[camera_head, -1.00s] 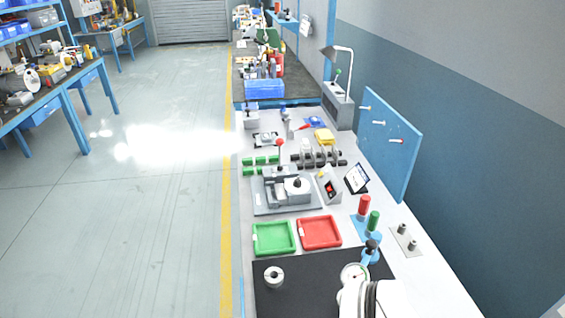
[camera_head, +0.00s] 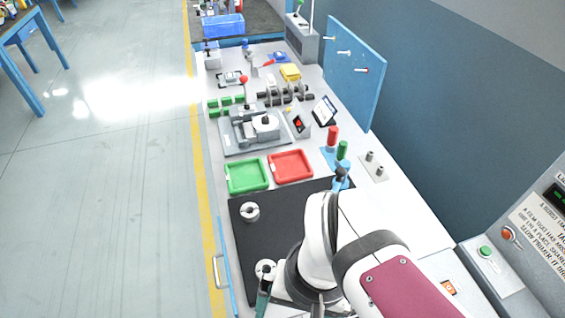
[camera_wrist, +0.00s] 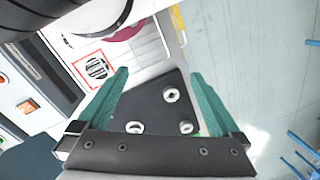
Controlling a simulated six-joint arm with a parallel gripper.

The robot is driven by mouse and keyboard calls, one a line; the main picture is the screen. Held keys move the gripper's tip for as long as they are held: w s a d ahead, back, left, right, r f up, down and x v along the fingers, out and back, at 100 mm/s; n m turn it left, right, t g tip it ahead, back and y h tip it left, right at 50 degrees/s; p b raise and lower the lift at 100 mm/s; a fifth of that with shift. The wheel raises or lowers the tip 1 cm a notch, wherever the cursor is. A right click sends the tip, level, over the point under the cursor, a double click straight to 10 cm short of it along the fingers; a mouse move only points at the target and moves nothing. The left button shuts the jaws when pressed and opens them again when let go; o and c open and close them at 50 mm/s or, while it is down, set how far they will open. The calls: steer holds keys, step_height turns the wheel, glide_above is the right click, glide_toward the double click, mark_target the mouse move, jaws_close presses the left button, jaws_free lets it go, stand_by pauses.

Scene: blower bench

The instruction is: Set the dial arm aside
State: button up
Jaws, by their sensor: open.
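The dial arm is seen only in part: its blue post with a dark knob (camera_head: 340,178) stands at the black mat's right edge in the head view. Its round dial is hidden behind my white arm. My gripper (camera_wrist: 160,74) is open and empty in the wrist view, with two teal fingers spread apart. I cannot make out the dial arm in the wrist view.
The black mat (camera_head: 240,235) holds a metal ring (camera_head: 250,211), with another ring (camera_head: 265,269) by my gripper. Behind the mat are a green tray (camera_head: 247,189) and a red tray (camera_head: 291,180). Red and green cylinders (camera_head: 333,135) stand near the post. The bench right of the post is partly clear.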

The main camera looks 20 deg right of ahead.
stand_by(0.3)
steer(key=shift+c, duration=0.4)
steer(key=shift+n, duration=0.5)
steer(key=w+r, duration=0.1)
steer(key=w, duration=0.1)
steer(key=w+d+r, duration=0.1)
steer(key=w, duration=0.1)
steer(key=w+r, duration=0.1)
steer(key=w, duration=0.1)
steer(key=shift+w+d+r, duration=0.15)
steer(key=shift+d+r, duration=0.25)
steer(key=c, duration=0.4)
steer(key=w+d+r+n+h, duration=0.1)
steer(key=w+d+r, duration=0.1)
steer(key=w+d, duration=0.35)
steer(key=w+d+r+n, duration=0.1)
steer(key=w+d+r, duration=0.2)
steer(key=w, duration=0.6)
steer(key=n, duration=0.3)
glide_above(341, 170)
step_height(341, 170, down, 3)
steer(key=shift+h, duration=0.4)
step_height(341, 170, down, 16)
steer(key=shift+r, duration=0.15)
jaws_close()
